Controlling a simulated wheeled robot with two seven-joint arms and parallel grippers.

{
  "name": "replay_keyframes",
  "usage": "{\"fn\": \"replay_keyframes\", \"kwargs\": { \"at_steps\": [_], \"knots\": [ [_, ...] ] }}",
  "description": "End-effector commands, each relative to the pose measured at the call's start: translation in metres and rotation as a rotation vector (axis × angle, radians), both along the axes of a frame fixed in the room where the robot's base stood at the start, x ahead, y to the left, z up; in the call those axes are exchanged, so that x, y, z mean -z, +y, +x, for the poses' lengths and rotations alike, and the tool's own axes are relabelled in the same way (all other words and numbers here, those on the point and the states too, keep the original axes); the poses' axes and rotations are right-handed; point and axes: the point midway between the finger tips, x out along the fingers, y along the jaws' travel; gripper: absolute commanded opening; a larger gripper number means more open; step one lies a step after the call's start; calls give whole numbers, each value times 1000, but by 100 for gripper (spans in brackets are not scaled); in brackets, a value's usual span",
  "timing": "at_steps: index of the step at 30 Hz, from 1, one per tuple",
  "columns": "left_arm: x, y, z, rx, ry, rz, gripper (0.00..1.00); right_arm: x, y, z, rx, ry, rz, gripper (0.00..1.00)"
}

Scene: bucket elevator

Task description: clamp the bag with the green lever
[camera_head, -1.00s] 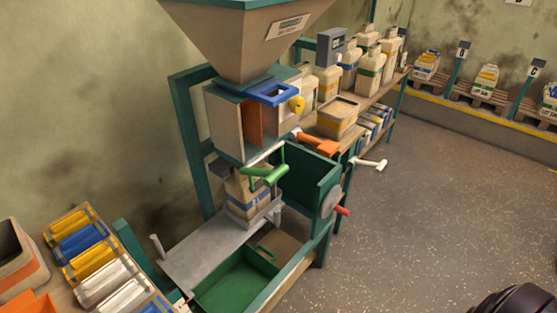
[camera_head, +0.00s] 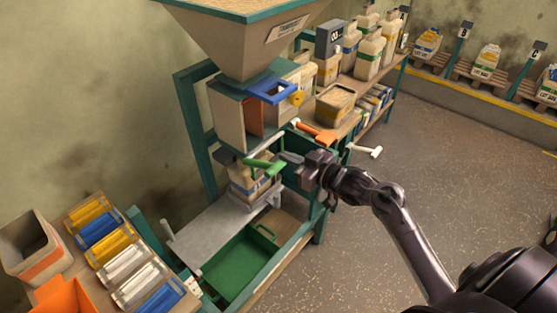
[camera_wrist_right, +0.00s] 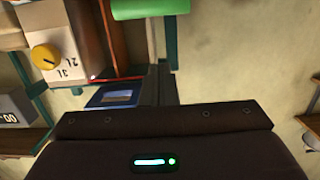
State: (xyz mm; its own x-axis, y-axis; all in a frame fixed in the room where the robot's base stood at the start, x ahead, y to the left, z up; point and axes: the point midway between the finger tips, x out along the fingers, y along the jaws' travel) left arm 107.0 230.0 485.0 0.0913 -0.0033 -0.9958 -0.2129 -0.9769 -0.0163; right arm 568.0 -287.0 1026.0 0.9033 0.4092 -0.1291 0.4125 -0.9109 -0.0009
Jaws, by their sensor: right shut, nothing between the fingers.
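The green lever (camera_head: 262,166) sticks out below the grey and orange machine housing, in front of the bag. The bag (camera_head: 243,187) is beige with a blue band and stands upright under the spout on a grey support; its top is partly hidden by the lever. My right gripper (camera_head: 284,157) is shut and empty, its fingertips close to the right end of the green lever. I cannot tell whether they touch. In the right wrist view a green grip (camera_wrist_right: 150,8) lies just beyond the shut fingers (camera_wrist_right: 160,84). My left gripper is not in view.
An orange lever (camera_head: 316,132) and a white handle (camera_head: 366,150) stick out near my right gripper. The blue frame (camera_head: 271,90) and hopper (camera_head: 245,40) are above. A green tray (camera_head: 238,268) lies below. Coloured packs (camera_head: 100,235) are at lower left. The floor at right is clear.

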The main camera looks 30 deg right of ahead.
Motion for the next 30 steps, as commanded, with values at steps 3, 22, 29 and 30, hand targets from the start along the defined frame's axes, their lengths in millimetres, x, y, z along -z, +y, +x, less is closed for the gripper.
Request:
{"fn": "replay_keyframes", "kwargs": {
  "at_steps": [3,22,29,30],
  "knots": [
    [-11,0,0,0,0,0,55,-1,12,26,0,-2,4,0],
    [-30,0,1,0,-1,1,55,43,16,34,1,0,-1,0],
    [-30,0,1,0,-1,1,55,44,16,34,1,0,-1,0],
    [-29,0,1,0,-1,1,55,44,16,34,1,-1,-1,0]
  ]
}}
